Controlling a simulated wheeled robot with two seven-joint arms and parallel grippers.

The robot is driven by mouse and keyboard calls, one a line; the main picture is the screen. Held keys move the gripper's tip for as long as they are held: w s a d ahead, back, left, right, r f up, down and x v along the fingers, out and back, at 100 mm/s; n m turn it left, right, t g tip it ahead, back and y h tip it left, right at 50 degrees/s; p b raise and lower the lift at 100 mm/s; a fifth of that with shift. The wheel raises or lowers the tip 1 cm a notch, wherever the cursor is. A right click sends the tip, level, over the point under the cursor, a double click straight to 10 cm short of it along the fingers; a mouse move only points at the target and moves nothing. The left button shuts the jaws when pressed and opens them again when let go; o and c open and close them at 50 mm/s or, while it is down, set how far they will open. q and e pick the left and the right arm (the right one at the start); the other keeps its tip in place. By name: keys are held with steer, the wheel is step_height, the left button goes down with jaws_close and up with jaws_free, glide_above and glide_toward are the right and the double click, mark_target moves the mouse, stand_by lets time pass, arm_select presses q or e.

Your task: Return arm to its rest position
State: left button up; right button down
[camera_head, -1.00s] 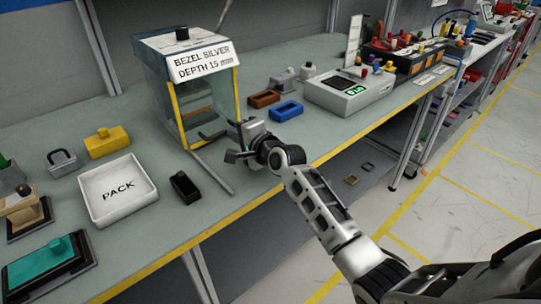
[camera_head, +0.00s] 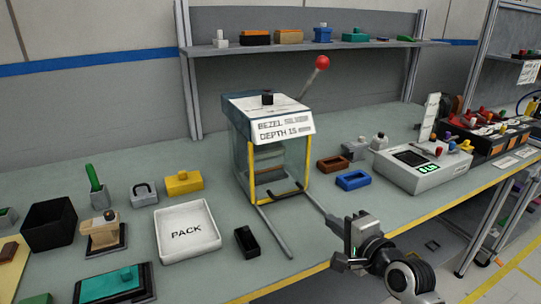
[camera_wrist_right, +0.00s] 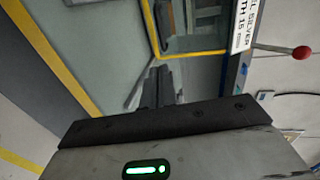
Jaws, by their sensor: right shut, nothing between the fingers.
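My right gripper (camera_head: 342,262) is at the table's front edge, right of the press. Its arm comes in from the lower right. It is shut and empty; its fingers (camera_wrist_right: 157,88) also show together in the right wrist view. The press (camera_head: 268,150) has a yellow-framed opening, a sign reading BEZEL and DEPTH, and a red-knobbed lever (camera_head: 322,63). Two grey rails reach forward from it, and the right one ends close to my right gripper. I cannot tell whether they touch. My left gripper is not in view.
Open floor lies at lower right.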

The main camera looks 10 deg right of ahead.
steer(key=s+a+f+n+g, duration=0.4)
steer(key=s+f+n+g, duration=0.2)
steer(key=s+f+n, duration=0.45)
steer(key=s+d+f+n+g+h, duration=0.1)
steer(key=s+n+g+h, duration=0.4)
steer(key=s, duration=1.3)
steer(key=w+a+f+n+t+y, duration=0.2)
steer(key=w+a+f+t, duration=0.3)
steer(key=f, duration=0.3)
steer(key=shift+w+f+t+y, duration=0.3)
steer(key=shift+w+t+y, duration=0.25)
steer(key=shift+y, duration=0.35)
